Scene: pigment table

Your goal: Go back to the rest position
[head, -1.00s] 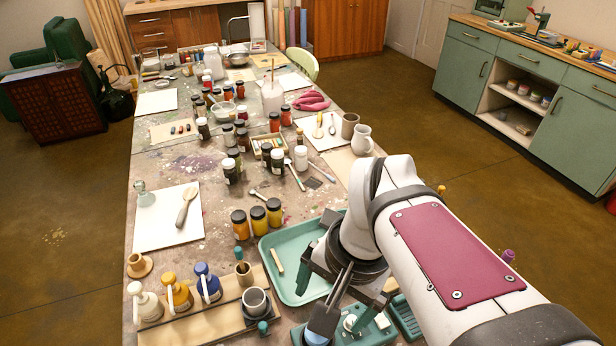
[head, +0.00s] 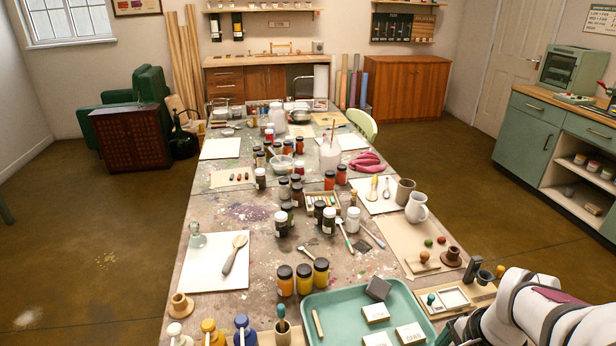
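My white arm (head: 545,315) comes in at the lower right corner of the head view, beside the right front part of the paint-stained table (head: 255,215). Its end and my gripper are not in view, cut off by the frame or hidden, so whether the gripper is open or shut does not show. The teal tray (head: 345,305) at the front of the table holds a dark grey block, white labelled blocks and a small wooden stick.
A wooden board (head: 485,293) with small cups lies close to my arm. Pump bottles (head: 243,332) stand at the front left. A white jug (head: 417,208) stands at the right edge. Open floor (head: 465,190) lies right of the table.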

